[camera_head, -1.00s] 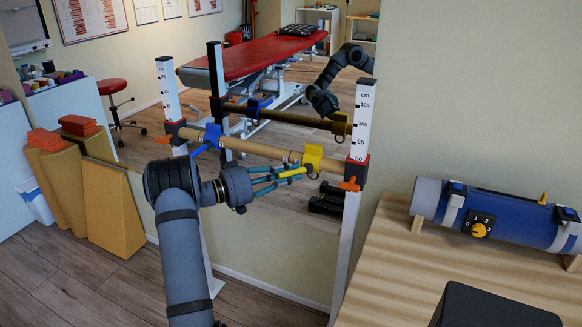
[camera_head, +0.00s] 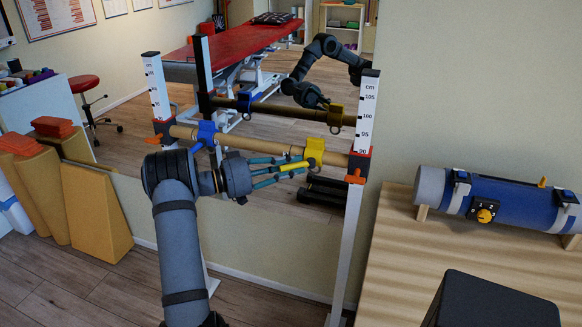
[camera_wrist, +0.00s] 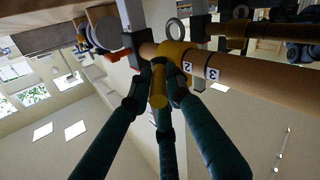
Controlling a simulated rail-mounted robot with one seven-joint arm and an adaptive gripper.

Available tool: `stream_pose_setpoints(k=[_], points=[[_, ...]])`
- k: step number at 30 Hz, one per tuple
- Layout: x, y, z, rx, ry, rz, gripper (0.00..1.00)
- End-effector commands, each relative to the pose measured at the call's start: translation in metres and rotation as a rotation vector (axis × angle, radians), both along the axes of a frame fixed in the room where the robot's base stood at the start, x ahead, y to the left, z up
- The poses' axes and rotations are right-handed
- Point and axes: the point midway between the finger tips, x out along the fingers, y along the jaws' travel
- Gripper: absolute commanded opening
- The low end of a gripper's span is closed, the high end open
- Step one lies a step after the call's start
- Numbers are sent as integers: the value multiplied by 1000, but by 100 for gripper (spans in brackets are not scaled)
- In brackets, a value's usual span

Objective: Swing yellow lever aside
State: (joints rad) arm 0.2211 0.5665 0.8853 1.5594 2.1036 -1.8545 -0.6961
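The yellow lever (camera_head: 294,167) sticks out from a yellow clamp (camera_head: 314,152) near the right end of a wooden bar (camera_head: 255,145). In the wrist view the lever (camera_wrist: 158,88) points toward the camera, below the clamp (camera_wrist: 174,52). My gripper (camera_head: 292,166) reaches the lever from the left, with its teal fingers along it. In the wrist view the fingers of my gripper (camera_wrist: 159,84) converge around the lever and look closed on it; exact contact is partly hidden.
A blue clamp (camera_head: 206,132) sits farther left on the bar. White scale posts (camera_head: 367,110) hold its ends. A mirror behind reflects the bar, my arm and the room. A wooden table (camera_head: 400,250) with a blue cylinder (camera_head: 505,200) stands right. Tan wedges (camera_head: 95,215) stand left.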

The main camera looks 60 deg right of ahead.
Motion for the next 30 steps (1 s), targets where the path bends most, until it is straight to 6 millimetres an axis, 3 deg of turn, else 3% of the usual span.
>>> stream_pose_setpoints(k=[8,18,23,30], points=[[1,0,-1,2,-2,1,33],[4,4,-2,3,-3,2,33],[20,21,-2,2,-3,4,33],[54,60,-2,1,-4,5,33]])
